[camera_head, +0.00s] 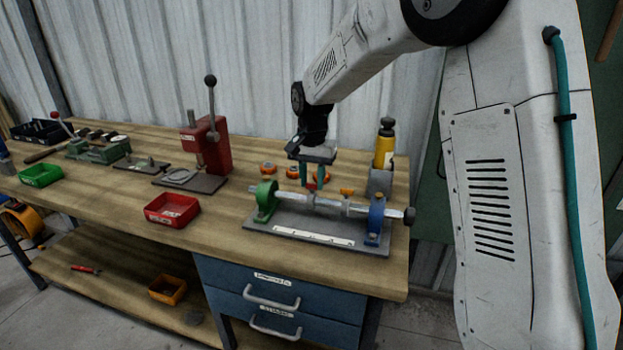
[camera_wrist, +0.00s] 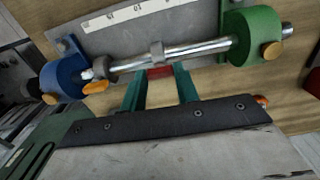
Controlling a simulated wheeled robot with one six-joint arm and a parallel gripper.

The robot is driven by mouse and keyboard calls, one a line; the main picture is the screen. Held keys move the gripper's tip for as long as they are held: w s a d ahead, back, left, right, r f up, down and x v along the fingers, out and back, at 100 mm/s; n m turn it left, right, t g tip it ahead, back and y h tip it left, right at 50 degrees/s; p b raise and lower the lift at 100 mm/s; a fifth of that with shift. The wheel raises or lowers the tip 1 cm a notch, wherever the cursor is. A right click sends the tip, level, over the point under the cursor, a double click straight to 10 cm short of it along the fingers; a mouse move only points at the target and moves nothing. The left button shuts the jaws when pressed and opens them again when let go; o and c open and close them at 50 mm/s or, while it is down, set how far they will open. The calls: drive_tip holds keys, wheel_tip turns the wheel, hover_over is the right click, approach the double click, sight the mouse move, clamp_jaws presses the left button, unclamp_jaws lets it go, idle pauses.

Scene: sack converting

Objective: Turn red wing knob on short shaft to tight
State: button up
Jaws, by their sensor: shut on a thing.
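A metal shaft (camera_head: 328,204) runs between a green bearing block (camera_head: 265,203) and a blue bearing block (camera_head: 376,222) on a grey plate (camera_head: 262,238). It also shows in the wrist view (camera_wrist: 205,46). The red wing knob (camera_wrist: 160,72) sits by the collar (camera_wrist: 157,52) near the middle of the shaft. In the head view the knob (camera_head: 312,186) is mostly hidden by the fingers. My gripper (camera_wrist: 160,78) points at the shaft with its teal fingers on either side of the red knob, shut on it. The knob's lower part and its exact angle are hidden.
An orange wing knob (camera_wrist: 95,87) stands on the shaft near the blue block. Several orange knobs (camera_head: 268,169) lie behind the plate. A yellow bottle (camera_head: 385,147) stands at back right. A red press (camera_head: 205,148) and red bin (camera_head: 172,210) are to the left.

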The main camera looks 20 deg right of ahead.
drive_tip(key=o, duration=1)
wheel_tip(320, 180, up, 8)
drive_tip(key=shift+f, duration=0.1)
